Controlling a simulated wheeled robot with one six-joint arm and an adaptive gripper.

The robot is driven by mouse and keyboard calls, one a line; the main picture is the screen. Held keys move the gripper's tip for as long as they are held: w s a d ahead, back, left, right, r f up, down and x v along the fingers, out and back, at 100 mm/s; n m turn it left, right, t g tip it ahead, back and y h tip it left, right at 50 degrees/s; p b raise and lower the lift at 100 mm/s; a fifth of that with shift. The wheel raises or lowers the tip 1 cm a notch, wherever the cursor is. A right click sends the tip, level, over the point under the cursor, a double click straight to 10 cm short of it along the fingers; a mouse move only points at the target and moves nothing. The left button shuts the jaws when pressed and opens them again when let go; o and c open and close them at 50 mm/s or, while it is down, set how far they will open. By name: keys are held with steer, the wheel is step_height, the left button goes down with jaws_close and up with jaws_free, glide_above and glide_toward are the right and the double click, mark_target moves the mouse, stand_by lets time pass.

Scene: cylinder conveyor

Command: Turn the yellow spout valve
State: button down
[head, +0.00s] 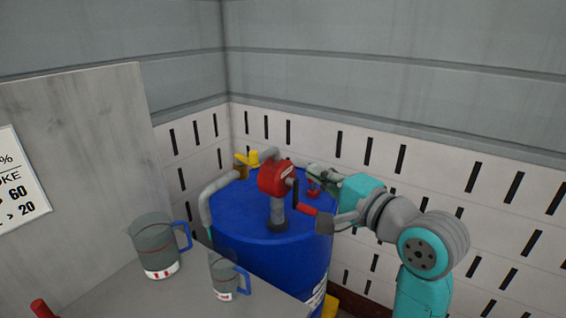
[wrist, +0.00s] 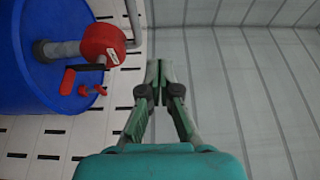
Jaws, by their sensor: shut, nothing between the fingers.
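The yellow spout valve (head: 246,160) sits on the grey spout pipe at the upper left of the red pump in the head view. The grey pipe (head: 207,200) bends down at the left side of the blue drum. The wrist view does not show the valve. My gripper (head: 312,171) is to the right of the red pump, above the far right part of the drum top, apart from the valve. In the wrist view my gripper (wrist: 158,64) has its fingertips together with nothing between them, pointing toward the grey wall.
The red pump (head: 275,178) stands on the blue drum (head: 245,240), between my gripper and the valve. Its crank has a red handle (head: 304,209). A red cap (wrist: 90,89) is on the drum top. Two clear jugs (head: 155,245) (head: 223,276) stand on the grey table at left.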

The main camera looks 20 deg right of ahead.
steer(key=w+a, duration=0.6)
steer(key=w, duration=0.3)
steer(key=shift+w+a, duration=0.2)
steer(key=shift+a, duration=0.05)
